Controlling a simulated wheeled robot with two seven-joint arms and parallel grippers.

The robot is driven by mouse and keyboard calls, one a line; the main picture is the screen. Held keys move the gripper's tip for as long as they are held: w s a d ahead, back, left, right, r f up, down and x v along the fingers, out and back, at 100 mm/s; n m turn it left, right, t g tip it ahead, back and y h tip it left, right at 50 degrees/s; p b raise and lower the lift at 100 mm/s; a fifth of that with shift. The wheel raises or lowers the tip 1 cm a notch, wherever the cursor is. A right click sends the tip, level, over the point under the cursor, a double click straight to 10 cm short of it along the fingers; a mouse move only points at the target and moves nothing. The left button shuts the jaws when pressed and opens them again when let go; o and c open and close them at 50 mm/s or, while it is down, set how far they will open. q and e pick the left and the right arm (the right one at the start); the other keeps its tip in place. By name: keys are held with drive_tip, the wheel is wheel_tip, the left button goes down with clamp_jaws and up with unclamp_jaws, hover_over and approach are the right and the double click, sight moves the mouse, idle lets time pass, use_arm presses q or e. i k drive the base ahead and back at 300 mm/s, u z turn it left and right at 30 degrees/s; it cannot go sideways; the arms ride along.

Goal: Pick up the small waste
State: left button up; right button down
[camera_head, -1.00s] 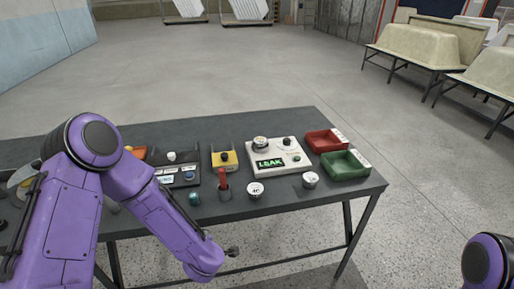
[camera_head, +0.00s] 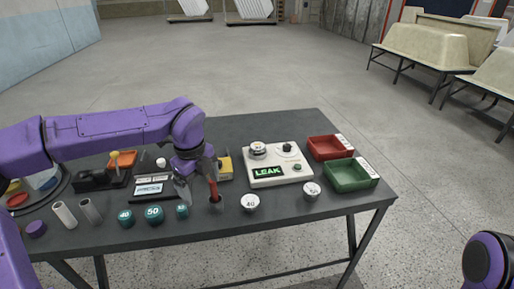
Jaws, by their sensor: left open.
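Two round pale wastes stand along the table's front edge: one marked 40 (camera_head: 250,203) and one to its right (camera_head: 312,190) whose mark is hard to read. Another round metal-and-white piece (camera_head: 257,150) sits on the tester. I cannot tell for sure which one is the small waste. My left gripper (camera_head: 199,194) is open and points down over the front of the table, left of the waste marked 40. My right gripper is out of view.
A white tester (camera_head: 275,178) reads LEAK. Red (camera_head: 327,150) and green (camera_head: 347,178) trays stand at the right. Teal caps (camera_head: 153,215) and grey tubes (camera_head: 64,215) stand at front left. A yellow box (camera_head: 225,166) is behind my gripper.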

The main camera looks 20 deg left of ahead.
sight(257, 147)
drive_tip(key=i, duration=1.2)
drive_tip(key=z, duration=0.05)
